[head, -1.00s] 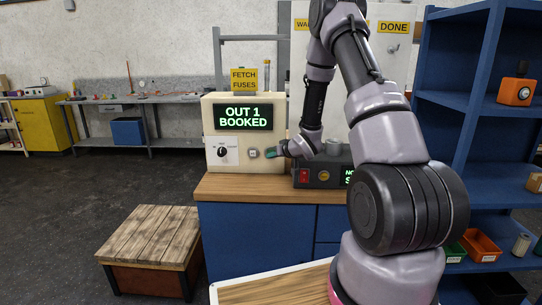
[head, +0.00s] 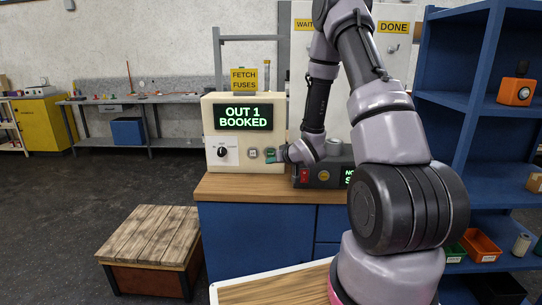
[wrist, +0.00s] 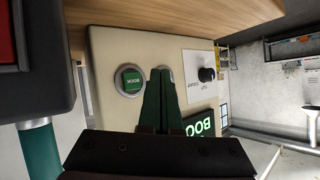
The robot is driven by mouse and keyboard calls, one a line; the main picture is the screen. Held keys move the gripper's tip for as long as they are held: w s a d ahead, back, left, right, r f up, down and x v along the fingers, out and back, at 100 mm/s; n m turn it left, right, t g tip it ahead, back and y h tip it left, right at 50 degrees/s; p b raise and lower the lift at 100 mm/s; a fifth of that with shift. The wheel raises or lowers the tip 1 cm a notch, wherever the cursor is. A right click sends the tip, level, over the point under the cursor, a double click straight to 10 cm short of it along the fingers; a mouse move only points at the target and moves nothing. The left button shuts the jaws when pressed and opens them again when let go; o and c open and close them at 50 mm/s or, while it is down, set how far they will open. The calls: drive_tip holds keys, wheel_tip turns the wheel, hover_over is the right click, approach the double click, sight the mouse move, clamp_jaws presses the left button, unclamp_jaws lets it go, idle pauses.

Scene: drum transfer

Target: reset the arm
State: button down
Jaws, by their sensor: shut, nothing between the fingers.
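My gripper (head: 282,155) is shut and empty, just in front of the cream console (head: 209,110) at its lower right. In the wrist view its green fingers (wrist: 160,78) point at the console face, beside the green BOOK button (wrist: 132,80). They partly cover a second, grey-rimmed button (wrist: 168,73). Whether the tips touch the console I cannot tell. The display (head: 243,117) reads "OUT 1 BOOKED". My arm is stretched forward over the counter.
A dark box with a red switch (head: 304,175) stands on the wooden counter (head: 240,187), close right of my gripper. A blue shelf (head: 463,100) stands at right. A wooden-topped crate (head: 150,235) sits on the floor at left. Open floor lies beyond it.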

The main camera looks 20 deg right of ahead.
drive_tip(key=s+d+r+m+g+h, duration=0.15)
drive_tip(key=s+r, duration=0.35)
drive_tip(key=r, duration=0.6)
drive_tip(key=s+d+r+m+g+h, duration=0.1)
drive_tip(key=s+d+r+m+h, duration=0.15)
drive_tip(key=s+r, duration=0.65)
drive_tip(key=s+a+r, duration=0.1)
drive_tip(key=s+r, duration=0.3)
drive_tip(key=s, duration=0.3)
drive_tip(key=s+a+r+m+g+y, duration=0.1)
drive_tip(key=s+a+r, duration=0.1)
drive_tip(key=s, duration=0.5)
drive_tip(key=s+a+r+g+y, duration=0.1)
drive_tip(key=s+a+r, duration=0.1)
drive_tip(key=s+r, duration=0.3)
drive_tip(key=shift+s+r, duration=0.3)
drive_tip(key=shift+s, duration=0.6)
